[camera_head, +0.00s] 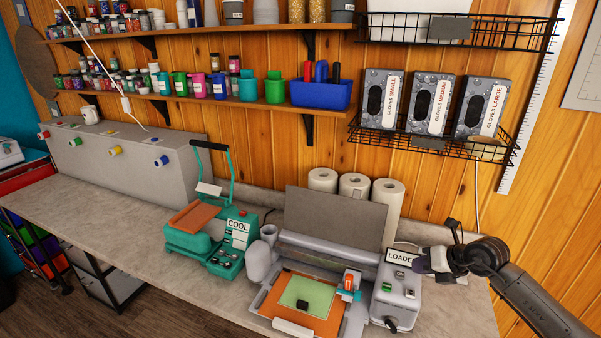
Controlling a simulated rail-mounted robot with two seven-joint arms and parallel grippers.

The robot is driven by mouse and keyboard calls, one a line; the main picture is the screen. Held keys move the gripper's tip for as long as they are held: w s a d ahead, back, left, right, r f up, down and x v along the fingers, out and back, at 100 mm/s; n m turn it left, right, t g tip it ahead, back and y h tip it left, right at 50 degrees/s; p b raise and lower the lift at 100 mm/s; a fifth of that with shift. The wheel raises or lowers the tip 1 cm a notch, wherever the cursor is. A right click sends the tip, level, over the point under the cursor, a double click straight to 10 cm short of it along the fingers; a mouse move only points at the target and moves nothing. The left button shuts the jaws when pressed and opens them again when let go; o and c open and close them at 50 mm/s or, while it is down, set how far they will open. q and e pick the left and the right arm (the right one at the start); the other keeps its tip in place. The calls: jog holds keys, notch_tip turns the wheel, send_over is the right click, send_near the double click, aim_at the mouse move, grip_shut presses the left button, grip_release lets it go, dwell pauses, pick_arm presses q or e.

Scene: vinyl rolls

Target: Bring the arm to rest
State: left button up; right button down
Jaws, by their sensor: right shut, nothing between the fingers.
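My right arm comes in from the lower right. My right gripper (424,264) is shut and empty, pointing left, level with the small white label reading "LOADE" (400,257) on the grey control box (396,292); its tip overlaps the label's right end in the picture. I cannot tell whether it touches the box. My left gripper is out of view.
A grey machine with an orange bed (318,325) and green sheet (307,292) stands beside the control box. A teal heat press (190,240) is to its left. Paper towel rolls (387,210) stand behind. A wire basket (490,155) hangs above the arm. The left counter (95,192) is clear.

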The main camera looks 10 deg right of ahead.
jog(key=w+a+r+m+t+y, duration=0.2)
jog(key=w+r+t+y, duration=0.15)
jog(key=r+t, duration=0.9)
jog(key=s+d+r+m+t+h, duration=0.1)
jog(key=s+r+m+t+h, duration=0.15)
jog(key=r+m+h, duration=0.65)
jog(key=s+d+r+m+t+h, duration=0.1)
jog(key=s+r+m+h, duration=0.3)
jog(key=r+m+h, duration=0.55)
jog(key=s+a+f+m+g+y, duration=0.3)
jog(key=s+a+f+g, duration=0.15)
jog(key=f, duration=0.65)
jog(key=s+a+f+m+g+y, duration=0.2)
jog(key=s+a+f+m+g, duration=0.25)
jog(key=f, duration=0.65)
jog(key=s+a+f+m+g+y, duration=0.2)
jog(key=s+a+f+g+y, duration=0.25)
jog(key=f, duration=0.65)
jog(key=s+a+f+m+g, duration=0.1)
jog(key=s+a+f+g, duration=0.1)
jog(key=s+f, duration=0.8)
jog(key=s+a+f+g, duration=0.3)
jog(key=s+f, duration=0.6)
jog(key=s, duration=0.6)
jog(key=shift+s+f+m+g+y, duration=0.3)
jog(key=shift+f+m+g+y, duration=0.1)
jog(key=shift+g, duration=0.45)
